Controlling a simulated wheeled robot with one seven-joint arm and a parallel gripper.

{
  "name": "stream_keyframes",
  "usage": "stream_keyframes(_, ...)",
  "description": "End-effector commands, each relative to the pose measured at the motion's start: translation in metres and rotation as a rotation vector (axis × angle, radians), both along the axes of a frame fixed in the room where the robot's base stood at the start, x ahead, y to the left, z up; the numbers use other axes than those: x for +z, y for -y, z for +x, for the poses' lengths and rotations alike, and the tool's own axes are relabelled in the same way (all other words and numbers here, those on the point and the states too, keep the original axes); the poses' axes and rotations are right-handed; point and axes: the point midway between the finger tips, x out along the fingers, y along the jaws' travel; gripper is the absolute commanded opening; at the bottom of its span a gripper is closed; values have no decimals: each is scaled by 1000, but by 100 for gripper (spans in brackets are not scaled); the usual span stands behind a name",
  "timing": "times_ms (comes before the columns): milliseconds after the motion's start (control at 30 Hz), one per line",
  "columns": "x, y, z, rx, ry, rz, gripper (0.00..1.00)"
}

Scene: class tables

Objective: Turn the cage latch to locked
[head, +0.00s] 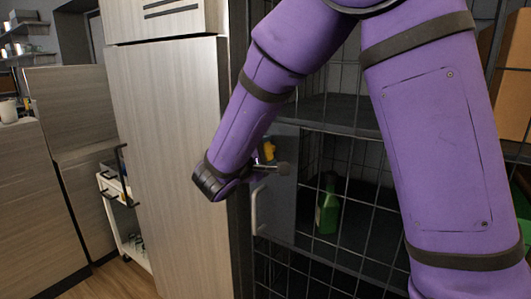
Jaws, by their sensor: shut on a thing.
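The cage (343,178) is a dark frame with wire mesh, to the right of the light wood cabinet. A grey panel (281,200) with a pale upright handle (254,208) is on its left side. The cage latch (283,168) shows as a short grey bar with a rounded dark end, pointing right and lying about level. My gripper (259,169) is at the left end of this bar and shut on it. My purple wrist hides most of the fingers and the latch's base. A small yellow part (268,150) shows just above; I cannot tell what it belongs to.
A green bottle (327,207) stands inside the cage behind the mesh. The wood cabinet (176,140) stands close on the left of my wrist. A white cart (124,225) is farther left. Cardboard boxes (509,85) are at the right, partly behind my arm.

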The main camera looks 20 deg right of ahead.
Motion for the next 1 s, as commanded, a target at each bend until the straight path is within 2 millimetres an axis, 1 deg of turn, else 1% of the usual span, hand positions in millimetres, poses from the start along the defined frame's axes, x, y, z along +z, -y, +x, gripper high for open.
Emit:
stream_keyframes(200, 0, 0, 0, 0, 102, 75, 32)
stream_keyframes(400, 0, 0, 0, 0, 159, 117, 32)
stream_keyframes(967, 0, 0, 0, 0, 182, 134, 32)
stream_keyframes(1000, 0, 0, 0, 0, 182, 134, 60)
